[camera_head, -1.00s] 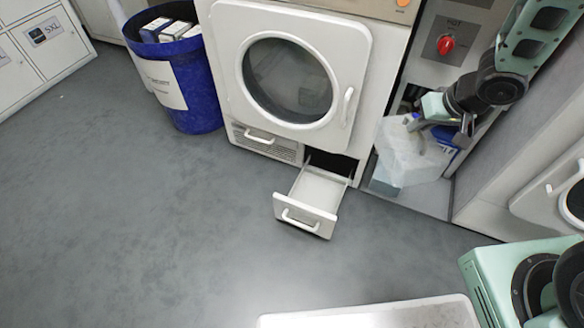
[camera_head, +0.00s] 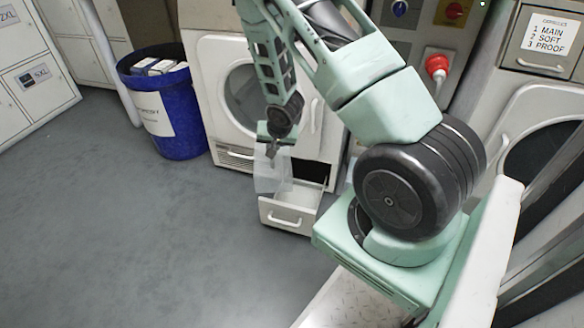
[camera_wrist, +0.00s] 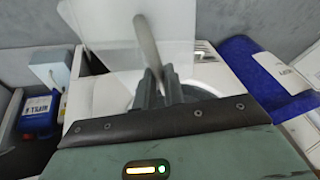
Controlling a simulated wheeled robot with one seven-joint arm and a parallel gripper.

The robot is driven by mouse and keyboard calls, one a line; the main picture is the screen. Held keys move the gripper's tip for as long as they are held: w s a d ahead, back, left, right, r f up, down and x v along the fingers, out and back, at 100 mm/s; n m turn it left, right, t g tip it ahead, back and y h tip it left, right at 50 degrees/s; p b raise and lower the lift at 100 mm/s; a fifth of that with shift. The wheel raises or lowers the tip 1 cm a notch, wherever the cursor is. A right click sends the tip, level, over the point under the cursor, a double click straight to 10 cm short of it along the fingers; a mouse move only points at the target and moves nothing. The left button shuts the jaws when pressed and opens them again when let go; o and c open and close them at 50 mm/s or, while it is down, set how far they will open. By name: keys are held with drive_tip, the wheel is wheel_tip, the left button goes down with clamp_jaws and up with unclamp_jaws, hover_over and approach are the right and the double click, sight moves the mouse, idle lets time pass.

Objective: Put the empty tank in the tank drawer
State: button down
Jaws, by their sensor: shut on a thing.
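The translucent whitish tank (camera_head: 268,174) hangs from my gripper (camera_head: 278,146) in front of the dryer, over the open tank drawer (camera_head: 287,216). I cannot tell whether its lower edge is inside the drawer. In the wrist view my gripper (camera_wrist: 157,88) is shut on a thin upright grey part of the tank (camera_wrist: 187,45), whose clear walls fill the top middle. The drawer is pulled out low at the dryer's right side, with a white front and handle. The tank hides part of its inside.
The white dryer (camera_head: 215,100) stands behind with its round door shut. A blue bin (camera_head: 170,125) with boxes stands left of it. A blue labelled container (camera_wrist: 38,118) shows at left in the wrist view. The grey floor at left is clear.

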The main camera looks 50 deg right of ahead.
drive_tip(key=d+f+m, duration=0.1)
drive_tip(key=d, duration=0.1)
drive_tip(key=s+d+f+m+h, duration=0.1)
drive_tip(key=f, duration=0.1)
drive_tip(key=s+d+f+m, duration=0.1)
drive_tip(key=d, duration=0.1)
drive_tip(key=shift+s+d+f+g+b, duration=0.1)
drive_tip(key=shift+d+f+g+b, duration=0.2)
drive_tip(key=shift+d+f+g, duration=0.1)
wheel_tip(320, 180, down, 17)
drive_tip(key=s+d+m+b, duration=0.1)
drive_tip(key=d+b, duration=0.1)
drive_tip(key=b, duration=0.9)
drive_tip(key=shift+r+h, duration=0.15)
drive_tip(key=shift+h, duration=0.25)
drive_tip(key=shift+d+f+b, duration=0.1)
drive_tip(key=shift+f+b, duration=0.25)
drive_tip(key=shift+b, duration=0.1)
drive_tip(key=c, duration=1.4)
unclamp_jaws()
drive_tip(key=p+v, duration=0.8)
drive_tip(key=v, duration=0.9)
drive_tip(key=shift+r+p, duration=0.3)
drive_tip(key=shift+p, duration=0.05)
